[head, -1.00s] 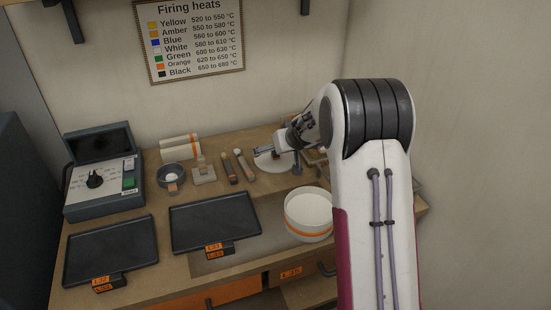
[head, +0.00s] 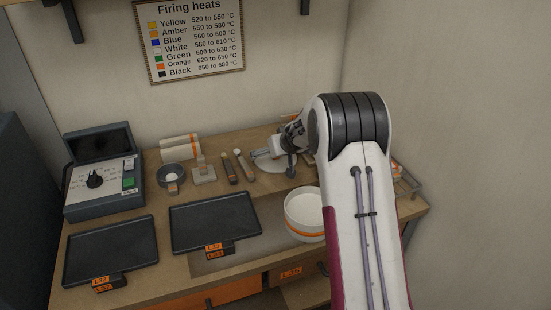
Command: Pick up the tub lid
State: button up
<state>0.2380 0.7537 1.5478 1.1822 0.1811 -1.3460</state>
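The tub lid (head: 267,165) looks like a pale round disc lying near the back of the bench, right of the brushes. My gripper (head: 260,153) is low over the lid and hides part of it. Its fingers are small and overlap the lid's pale colour, so I cannot tell whether they are open or touch it. The white tub (head: 300,223) with an orange band stands uncovered nearer the front, its right side partly hidden by my arm.
Two dark trays (head: 113,250) (head: 214,222) lie at the front left and middle. A control box (head: 103,180) stands at the left. A small dark bowl (head: 170,177), a pale block (head: 203,172) and brush-like tools (head: 229,168) lie left of the lid. A wire rack (head: 408,183) is at the right.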

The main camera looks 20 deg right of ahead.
dwell(0.3)
jog(key=c, duration=2.8)
jog(key=shift+f, duration=0.1)
grip_shut()
jog(key=shift+s+f, duration=0.1)
jog(key=shift+a, duration=0.1)
jog(key=shift+r, duration=5.2)
